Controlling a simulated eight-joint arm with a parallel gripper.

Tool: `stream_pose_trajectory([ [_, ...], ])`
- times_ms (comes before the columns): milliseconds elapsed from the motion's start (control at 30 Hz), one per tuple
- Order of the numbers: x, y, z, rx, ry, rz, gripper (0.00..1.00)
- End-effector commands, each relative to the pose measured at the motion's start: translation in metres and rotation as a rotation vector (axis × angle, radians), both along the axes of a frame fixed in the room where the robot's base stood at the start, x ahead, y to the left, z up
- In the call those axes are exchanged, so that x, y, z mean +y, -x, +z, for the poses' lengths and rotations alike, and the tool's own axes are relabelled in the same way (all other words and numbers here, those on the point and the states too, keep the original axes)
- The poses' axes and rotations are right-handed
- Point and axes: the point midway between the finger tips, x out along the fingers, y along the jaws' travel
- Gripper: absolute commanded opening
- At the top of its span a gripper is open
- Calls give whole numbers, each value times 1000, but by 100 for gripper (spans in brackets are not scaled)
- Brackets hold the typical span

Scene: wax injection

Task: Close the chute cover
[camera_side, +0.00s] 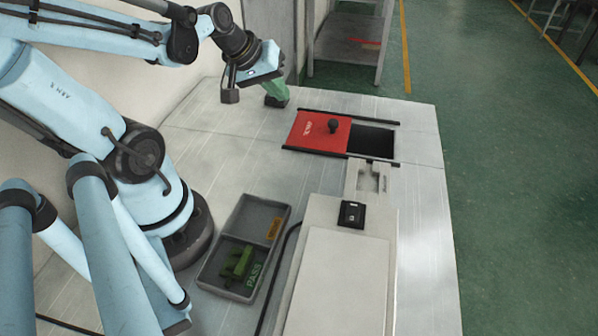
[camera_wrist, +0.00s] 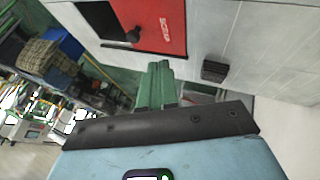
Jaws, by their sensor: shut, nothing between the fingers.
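The chute cover is a red sliding plate (camera_side: 318,131) with a black knob (camera_side: 333,126), lying flat between two black rails on the work surface. It sits at the left end of the rails. The dark chute opening (camera_side: 372,141) is uncovered to its right. In the wrist view, the red cover (camera_wrist: 165,22), its knob (camera_wrist: 133,35) and the dark opening (camera_wrist: 88,15) show at the top. My gripper (camera_side: 276,101) has green fingers, is shut and empty, and is apart from the cover, to its upper left. Its fingers also show in the wrist view (camera_wrist: 157,82).
A grey two-part tray (camera_side: 212,263) with green pieces and a PASS label stands in front. A light-coloured machine (camera_side: 340,265) with a small black box (camera_side: 352,214) is to its right. The surface between my gripper and the cover looks clear.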

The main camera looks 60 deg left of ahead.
Motion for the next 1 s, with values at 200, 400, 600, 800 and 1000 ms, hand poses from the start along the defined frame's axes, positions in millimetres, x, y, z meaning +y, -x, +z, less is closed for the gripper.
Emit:
stream_pose_trajectory([
  [200, 0, -9, -12, 0, -3, -4, 0],
  [400, 1, -18, -25, -1, -3, -5, 0],
  [600, 1, -27, -38, 0, -4, -5, 0],
  [800, 1, -36, -51, 0, -4, -6, 0],
  [1000, 2, -45, -64, 0, -3, -5, 0],
])
